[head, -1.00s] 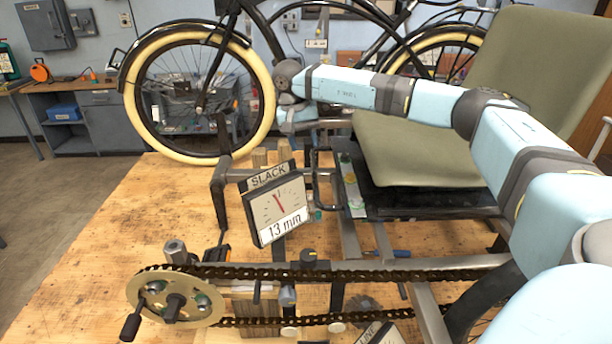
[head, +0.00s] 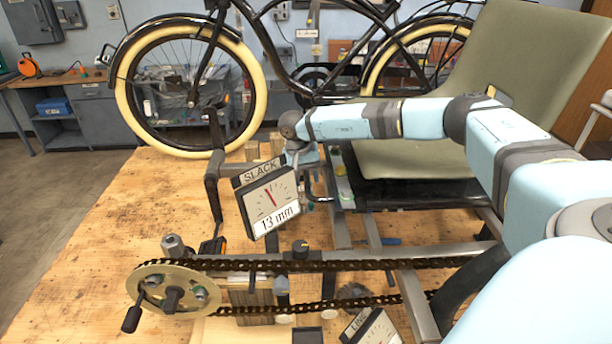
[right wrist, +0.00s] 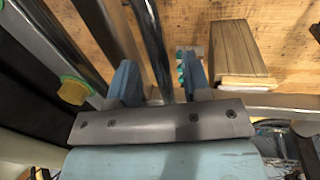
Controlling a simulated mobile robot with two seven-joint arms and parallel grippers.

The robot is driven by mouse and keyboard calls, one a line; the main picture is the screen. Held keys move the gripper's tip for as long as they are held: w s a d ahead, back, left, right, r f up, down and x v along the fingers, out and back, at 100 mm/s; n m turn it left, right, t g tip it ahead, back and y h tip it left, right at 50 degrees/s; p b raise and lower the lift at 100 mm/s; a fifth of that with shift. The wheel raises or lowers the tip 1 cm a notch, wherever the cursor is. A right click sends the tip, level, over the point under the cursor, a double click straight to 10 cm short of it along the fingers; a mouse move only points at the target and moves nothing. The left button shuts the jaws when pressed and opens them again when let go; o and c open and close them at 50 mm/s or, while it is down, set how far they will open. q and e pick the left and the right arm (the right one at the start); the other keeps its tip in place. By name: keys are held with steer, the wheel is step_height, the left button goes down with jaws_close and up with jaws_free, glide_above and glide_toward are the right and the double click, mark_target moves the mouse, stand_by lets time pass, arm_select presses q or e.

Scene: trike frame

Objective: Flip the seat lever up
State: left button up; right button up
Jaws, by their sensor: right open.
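A dark metal bar bent like a handle (head: 320,199), which looks like the seat lever, is beside the seat frame, left of the green seat (head: 415,166). It is partly hidden by my right gripper (head: 308,172), which points down from above. In the right wrist view, the two blue fingers of this gripper (right wrist: 160,82) are apart. A shiny metal bar (right wrist: 154,42) passes between them, nearer the middle than either finger; I cannot tell whether it touches one. My left gripper is not in view.
A slack gauge (head: 268,202) reading 13 mm stands just left of the gripper. The chain (head: 350,265) and chainring (head: 172,290) lie in front. In the right wrist view, a wooden block (right wrist: 240,50) is right of the fingers. The wooden bench top (head: 110,240) is clear at left.

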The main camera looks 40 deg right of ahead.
jaws_close()
steer(key=shift+r, duration=0.1)
steer(key=shift+s+d+r+t+y+b, duration=0.2)
steer(key=shift+d+r+t+y+b, duration=0.05)
steer(key=shift+r+t+y+b, duration=0.4)
steer(key=shift+s+d+r+t+y+b, duration=0.1)
steer(key=shift+d+r+t+y+b, duration=0.05)
steer(key=shift+r+t+y+b, duration=0.3)
steer(key=shift+s+d+r+t+y+b, duration=0.1)
steer(key=shift+r+t+y+b, duration=0.15)
steer(key=shift+y+b, duration=0.25)
steer(key=shift+s+d+r+t+y+b, duration=0.25)
steer(key=shift+r+t+y+b, duration=0.15)
steer(key=shift+r+b, duration=0.4)
steer(key=shift+r, duration=0.1)
